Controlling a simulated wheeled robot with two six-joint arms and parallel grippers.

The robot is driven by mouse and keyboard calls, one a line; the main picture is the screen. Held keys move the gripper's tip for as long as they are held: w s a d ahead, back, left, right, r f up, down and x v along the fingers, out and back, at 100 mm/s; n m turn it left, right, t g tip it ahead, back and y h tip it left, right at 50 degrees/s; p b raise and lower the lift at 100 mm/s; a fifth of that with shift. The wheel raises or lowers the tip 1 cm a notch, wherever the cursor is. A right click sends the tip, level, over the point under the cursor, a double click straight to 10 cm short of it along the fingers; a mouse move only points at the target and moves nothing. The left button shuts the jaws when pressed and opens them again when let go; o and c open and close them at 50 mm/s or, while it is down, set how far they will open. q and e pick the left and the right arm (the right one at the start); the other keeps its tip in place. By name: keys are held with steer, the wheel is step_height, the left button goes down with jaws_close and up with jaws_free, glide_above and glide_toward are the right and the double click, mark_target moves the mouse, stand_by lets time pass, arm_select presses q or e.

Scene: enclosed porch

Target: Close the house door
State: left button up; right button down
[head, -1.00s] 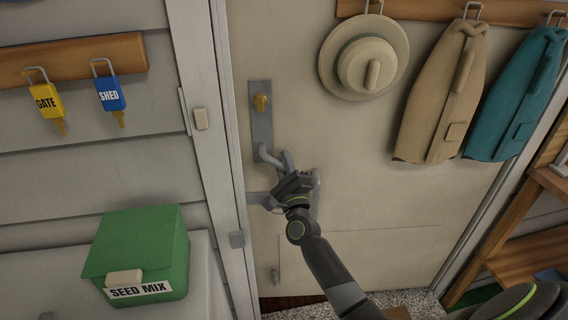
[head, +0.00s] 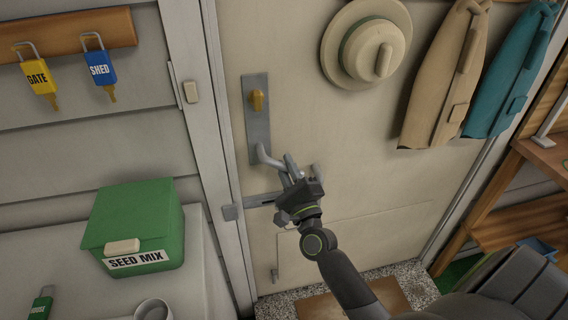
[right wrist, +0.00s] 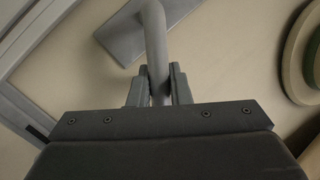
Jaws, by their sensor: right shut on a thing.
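The house door (head: 345,170) is a pale beige panel that stands at or very near its frame (head: 200,110); I cannot tell whether it is latched. On its left side is a grey plate with a brass thumb-turn (head: 258,100) and a grey lever handle (head: 268,158). My right gripper (head: 291,174) is at the lever, shut on it. In the right wrist view the two fingers (right wrist: 158,88) stand either side of the grey lever (right wrist: 155,40), with the handle plate behind. My left gripper is not in view.
A straw-coloured hat (head: 365,45), a tan coat (head: 445,75) and a teal coat (head: 512,70) hang on the door side. A green seed box (head: 132,225) stands on a pale surface at left. Wooden shelving (head: 520,220) stands at right. A brown mat (head: 385,295) lies below.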

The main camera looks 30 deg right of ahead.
steer(key=shift+s+f, duration=0.1)
steer(key=shift+f, duration=0.1)
steer(key=c, duration=1.6)
jaws_free()
steer(key=shift+s+r, duration=0.1)
steer(key=shift+s, duration=0.05)
steer(key=shift+o, duration=1.4)
steer(key=shift+s+r, duration=0.15)
steer(key=shift+s, duration=0.15)
steer(key=shift+w, duration=0.15)
arm_select(q)
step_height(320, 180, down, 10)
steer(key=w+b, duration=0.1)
steer(key=b, duration=1.1)
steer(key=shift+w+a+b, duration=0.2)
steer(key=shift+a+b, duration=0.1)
steer(key=shift+b, duration=0.05)
arm_select(e)
steer(key=v, duration=1.7)
